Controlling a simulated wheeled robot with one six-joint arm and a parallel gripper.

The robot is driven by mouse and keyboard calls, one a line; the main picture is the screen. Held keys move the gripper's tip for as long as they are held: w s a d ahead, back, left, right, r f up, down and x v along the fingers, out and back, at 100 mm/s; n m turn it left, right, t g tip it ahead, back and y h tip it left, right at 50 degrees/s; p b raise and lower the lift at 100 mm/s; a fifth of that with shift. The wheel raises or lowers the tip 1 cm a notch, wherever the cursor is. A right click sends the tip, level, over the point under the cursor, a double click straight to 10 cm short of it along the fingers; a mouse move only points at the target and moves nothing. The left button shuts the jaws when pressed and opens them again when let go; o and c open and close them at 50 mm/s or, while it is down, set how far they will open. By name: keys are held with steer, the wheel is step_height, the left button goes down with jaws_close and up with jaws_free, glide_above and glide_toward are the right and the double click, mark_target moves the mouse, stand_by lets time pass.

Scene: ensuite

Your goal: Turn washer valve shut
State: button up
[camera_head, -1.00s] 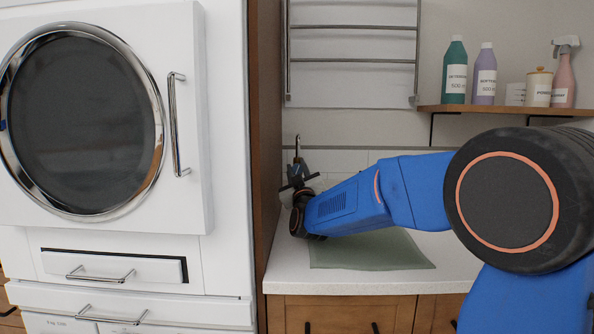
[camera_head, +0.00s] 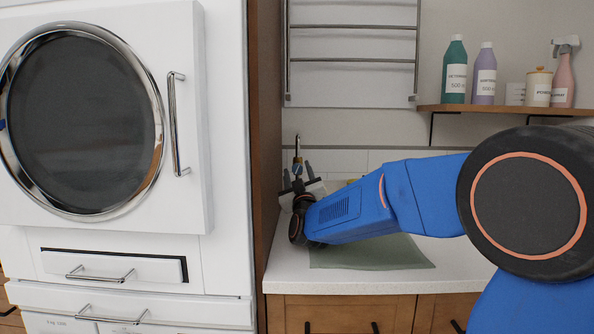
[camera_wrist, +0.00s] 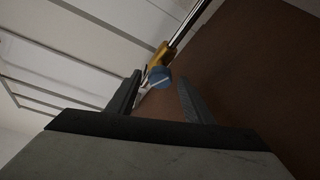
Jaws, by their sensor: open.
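A brown wooden panel (camera_head: 265,120) stands close left of the valve, beside the white washer (camera_head: 222,150). A towel rack (camera_head: 350,60) hangs above. A green mat (camera_head: 375,255) lies on the white counter (camera_head: 455,265). A shelf (camera_head: 440,108) with bottles is right.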

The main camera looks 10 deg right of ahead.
steer(key=s+a, duration=0.1)
steer(key=s, duration=1.1)
steer(key=shift+s+a+f, duration=0.15)
steer(key=shift+s+a, duration=0.05)
steer(key=shift+s, duration=0.1)
steer(key=shift+d+f+n+g+y, duration=0.7)
steer(key=shift+d+f+n+y, duration=0.85)
steer(key=shift+n, duration=2.45)
steer(key=x, duration=1.6)
steer(key=shift+s+a, duration=0.1)
steer(key=shift+a, duration=0.2)
steer(key=c, duration=1)
